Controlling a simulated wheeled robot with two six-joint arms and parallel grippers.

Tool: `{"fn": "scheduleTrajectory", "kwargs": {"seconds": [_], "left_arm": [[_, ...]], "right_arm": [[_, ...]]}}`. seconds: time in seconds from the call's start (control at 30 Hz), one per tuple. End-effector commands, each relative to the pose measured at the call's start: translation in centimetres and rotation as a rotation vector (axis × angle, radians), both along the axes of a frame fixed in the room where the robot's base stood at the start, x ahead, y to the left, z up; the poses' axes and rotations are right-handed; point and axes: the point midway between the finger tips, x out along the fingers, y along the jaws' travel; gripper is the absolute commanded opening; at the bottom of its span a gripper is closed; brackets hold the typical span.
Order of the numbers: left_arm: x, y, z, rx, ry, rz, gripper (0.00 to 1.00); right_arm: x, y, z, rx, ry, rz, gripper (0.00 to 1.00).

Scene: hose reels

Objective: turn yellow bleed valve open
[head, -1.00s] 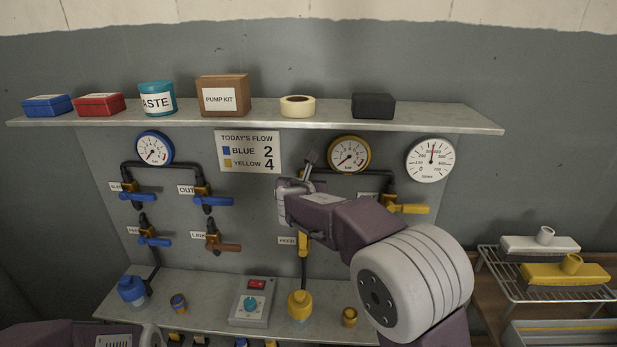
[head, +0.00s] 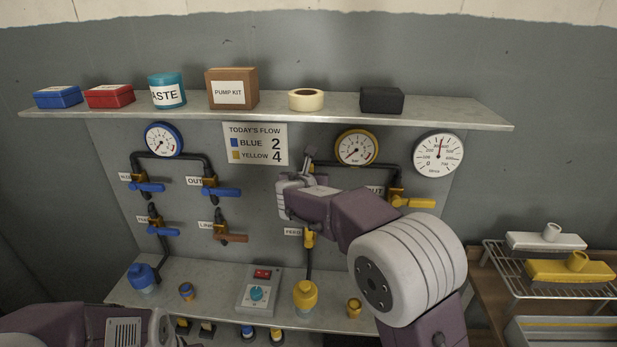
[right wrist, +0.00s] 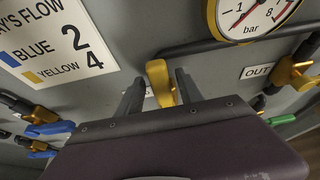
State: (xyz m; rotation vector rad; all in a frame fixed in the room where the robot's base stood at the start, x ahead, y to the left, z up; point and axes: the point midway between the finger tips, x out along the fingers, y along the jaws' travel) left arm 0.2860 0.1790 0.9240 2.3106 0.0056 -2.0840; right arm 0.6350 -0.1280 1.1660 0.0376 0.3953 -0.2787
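My right gripper (head: 309,160) is raised at the panel, left of the yellow-rimmed gauge (head: 356,147). In the right wrist view its two dark fingers (right wrist: 160,93) stand apart, with a yellow valve lever (right wrist: 160,82) between them. Small gaps show beside the lever, so the fingers are not closed on it. In the head view my gripper and arm hide this valve. Its label is mostly hidden, so I cannot read it. Another yellow valve (head: 412,202) has its lever pointing right, and a yellow valve marked FEED (head: 309,238) sits below my gripper.
Blue-handled valves (head: 147,187) and a brown-handled one (head: 234,238) are on the panel's left half. A shelf (head: 400,118) with boxes and tape overhangs the panel. The lower ledge holds a control box (head: 260,290) and a yellow-capped fitting (head: 305,296). A wire rack (head: 515,285) stands right.

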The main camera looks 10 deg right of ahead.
Motion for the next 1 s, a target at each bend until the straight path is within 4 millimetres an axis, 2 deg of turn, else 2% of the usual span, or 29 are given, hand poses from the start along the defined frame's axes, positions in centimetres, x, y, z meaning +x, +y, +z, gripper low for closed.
{"fn": "scheduleTrajectory", "kwargs": {"seconds": [0.13, 0.23, 0.5, 0.63, 1.0], "left_arm": [[0.0, 0.0, 0.0, 0.000, 0.000, 0.000, 0.36], [0.0, 0.0, -0.1, 0.000, 0.000, 0.000, 0.36], [0.0, 0.0, -0.4, 0.000, 0.000, 0.000, 0.36], [0.0, 0.0, -0.4, 0.000, 0.000, 0.000, 0.36], [0.0, 0.0, -0.4, 0.000, 0.000, 0.000, 0.36]], "right_arm": [[0.0, 0.0, 0.1, 0.001, -0.002, -0.001, 0.44], [-0.8, 0.2, 0.5, 0.001, -0.003, 0.000, 0.44], [-6.0, 1.9, 2.7, 0.002, -0.004, 0.003, 0.44], [-7.5, 2.3, 3.4, 0.000, -0.002, 0.002, 0.44], [-8.0, 2.2, 3.5, 0.000, 0.000, -0.005, 0.44]]}}
